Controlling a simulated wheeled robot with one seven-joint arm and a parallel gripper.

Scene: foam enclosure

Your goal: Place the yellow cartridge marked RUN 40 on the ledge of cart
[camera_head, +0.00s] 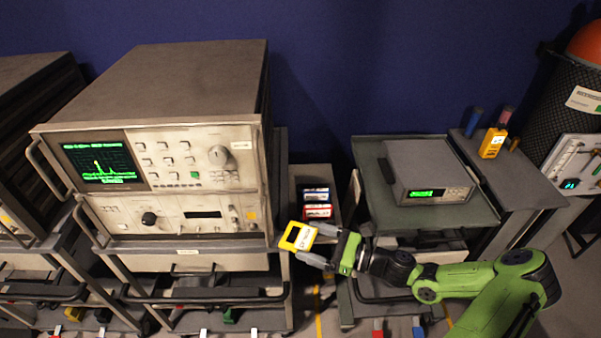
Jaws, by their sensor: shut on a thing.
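My gripper (313,243) is shut on a yellow cartridge (291,243) with a pale label. It holds the cartridge tilted, just right of the large instrument stack. The print on the label is too small to read. A cart (187,264) with a narrow front edge and a small label carries the stack. Right behind the cartridge, a narrow grey side shelf (309,178) holds a small pile of red, blue and dark cartridges (318,203). I cannot tell which surface is the ledge.
The instrument stack (180,165) with a green screen stands left of the gripper. A second cart (375,175) at right carries a grey meter (430,173). A yellow handheld device (492,142) stands farther right. Several coloured items, including a red one (378,328), lie low near the floor.

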